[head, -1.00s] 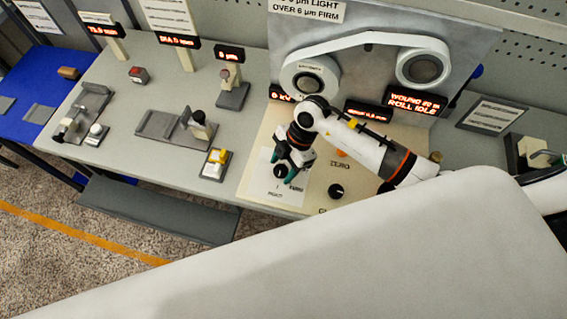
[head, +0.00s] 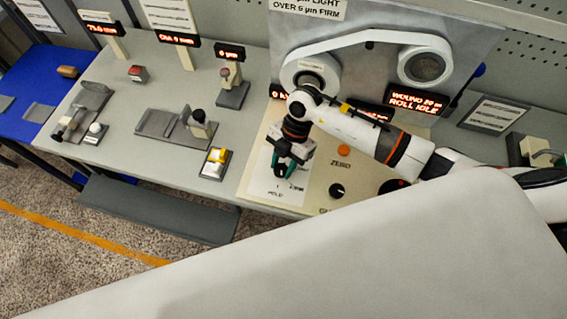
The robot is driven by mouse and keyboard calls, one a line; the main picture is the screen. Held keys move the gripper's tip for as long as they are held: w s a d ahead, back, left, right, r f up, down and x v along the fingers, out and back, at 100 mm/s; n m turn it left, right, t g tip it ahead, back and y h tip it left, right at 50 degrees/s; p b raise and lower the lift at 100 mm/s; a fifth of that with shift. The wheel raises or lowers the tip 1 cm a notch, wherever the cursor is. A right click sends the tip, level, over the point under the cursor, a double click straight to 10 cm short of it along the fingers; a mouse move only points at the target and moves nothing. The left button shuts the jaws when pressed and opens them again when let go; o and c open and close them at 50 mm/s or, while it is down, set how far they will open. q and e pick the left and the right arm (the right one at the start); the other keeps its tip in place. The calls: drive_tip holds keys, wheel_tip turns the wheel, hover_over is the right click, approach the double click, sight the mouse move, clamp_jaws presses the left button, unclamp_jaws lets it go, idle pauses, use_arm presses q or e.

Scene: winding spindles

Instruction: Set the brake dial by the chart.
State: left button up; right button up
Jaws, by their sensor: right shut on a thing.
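My right gripper (head: 287,169) points down at the pale control panel (head: 318,188) and is shut on a dark dial, mostly hidden between its fingers. Small printed labels, one seeming to read FIRM, lie around that dial; its pointer setting cannot be made out. The chart (head: 308,9) is a white sign at the top with lines ending in LIGHT and "OVER 6 µm FIRM"; its top is cut off. A red-lit µm display (head: 230,52) stands on the bench, its digit blurred. My left gripper is not in view.
A second black knob (head: 337,190) and an orange button (head: 344,150) are right of the gripper. A yellow-topped switch box (head: 216,162) and small fixtures are to the left.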

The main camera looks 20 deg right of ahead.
drive_tip(key=n+b, duration=0.1)
drive_tip(key=n, duration=0.1)
drive_tip(key=n+g+h, duration=0.1)
drive_tip(key=shift+w+f+n+b, duration=0.1)
drive_tip(key=shift+w+n+b, duration=0.1)
drive_tip(key=shift+n+b, duration=0.2)
drive_tip(key=shift+a+n+g+h+b, duration=0.15)
drive_tip(key=shift+n+h+b, duration=0.3)
drive_tip(key=shift+n, duration=0.5)
drive_tip(key=shift+a+n+g+h+b, duration=0.1)
drive_tip(key=shift+n+g+h+b, duration=0.15)
drive_tip(key=shift+n+b, duration=0.55)
drive_tip(key=shift+n, duration=0.35)
drive_tip(key=o, duration=1)
drive_tip(key=b+v, duration=0.3)
drive_tip(key=v, duration=0.9)
